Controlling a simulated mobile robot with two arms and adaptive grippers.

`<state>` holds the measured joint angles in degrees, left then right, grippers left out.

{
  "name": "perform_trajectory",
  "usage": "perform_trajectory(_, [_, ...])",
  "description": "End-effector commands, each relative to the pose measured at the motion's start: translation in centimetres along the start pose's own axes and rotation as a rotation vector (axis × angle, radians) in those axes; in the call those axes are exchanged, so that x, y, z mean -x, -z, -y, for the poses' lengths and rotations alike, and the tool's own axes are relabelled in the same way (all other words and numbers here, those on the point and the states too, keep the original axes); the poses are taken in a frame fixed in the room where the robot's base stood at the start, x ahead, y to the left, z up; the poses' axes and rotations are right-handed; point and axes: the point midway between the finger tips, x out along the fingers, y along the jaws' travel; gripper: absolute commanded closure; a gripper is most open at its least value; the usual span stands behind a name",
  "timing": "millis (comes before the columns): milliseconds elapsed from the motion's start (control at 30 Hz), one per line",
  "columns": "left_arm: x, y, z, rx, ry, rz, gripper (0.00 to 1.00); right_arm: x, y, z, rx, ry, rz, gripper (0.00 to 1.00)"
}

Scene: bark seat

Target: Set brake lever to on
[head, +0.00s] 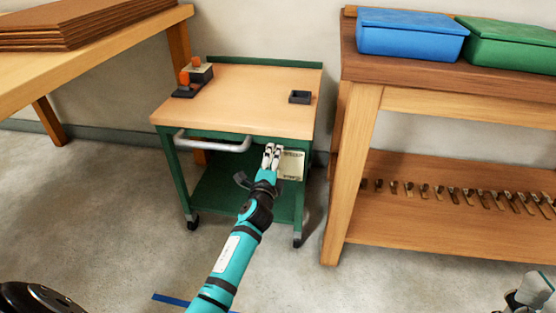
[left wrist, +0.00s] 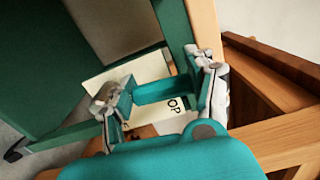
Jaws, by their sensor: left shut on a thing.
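The green cart (head: 185,172) has a wooden top and stands against the wall. A cream plate with dark lettering (head: 291,165) is on its front right; it also shows in the left wrist view (left wrist: 97,85), partly covered. My left gripper (head: 271,150) is at the cart's front, just left of the plate in the head view. In the left wrist view its fingers (left wrist: 160,95) are shut around a green piece, which seems to be the brake lever (left wrist: 155,91). The lever's position is hard to read. My right gripper (head: 535,290) is partly in view at the lower right.
The cart has a grey handle bar (head: 212,146) left of my gripper. A wooden workbench (head: 345,175) stands close on the right. The floor in front is mostly clear.

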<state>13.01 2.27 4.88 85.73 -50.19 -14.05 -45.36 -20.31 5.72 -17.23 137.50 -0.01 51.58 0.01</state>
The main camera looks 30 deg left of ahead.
Motion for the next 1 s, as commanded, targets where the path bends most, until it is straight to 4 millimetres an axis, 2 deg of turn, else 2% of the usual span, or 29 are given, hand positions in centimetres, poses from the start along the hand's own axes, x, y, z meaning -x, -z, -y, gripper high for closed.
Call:
perform_trajectory(300, [-0.07,-0.87,-0.01,0.102,0.001,0.003,1.0,-0.47,0.09,0.01,0.001,0.004,-0.01,0.33])
perform_trajectory(800, [-0.08,-1.02,-0.03,0.121,0.001,0.004,1.0,-0.37,0.06,-0.01,0.001,0.002,-0.005,0.33])
perform_trajectory(833, [-0.08,-1.03,-0.04,0.121,0.001,0.004,0.4,-0.34,0.05,-0.01,0.001,0.002,-0.004,0.33])
perform_trajectory(900, [-0.08,-1.01,-0.04,0.12,0.001,0.004,0.33,-0.27,0.04,-0.01,0.001,0.001,0.0,0.33])
perform_trajectory(1000, [-0.06,-0.95,-0.06,0.119,0.001,0.002,0.33,-0.18,0.02,-0.01,0.001,0.0,0.003,0.33])
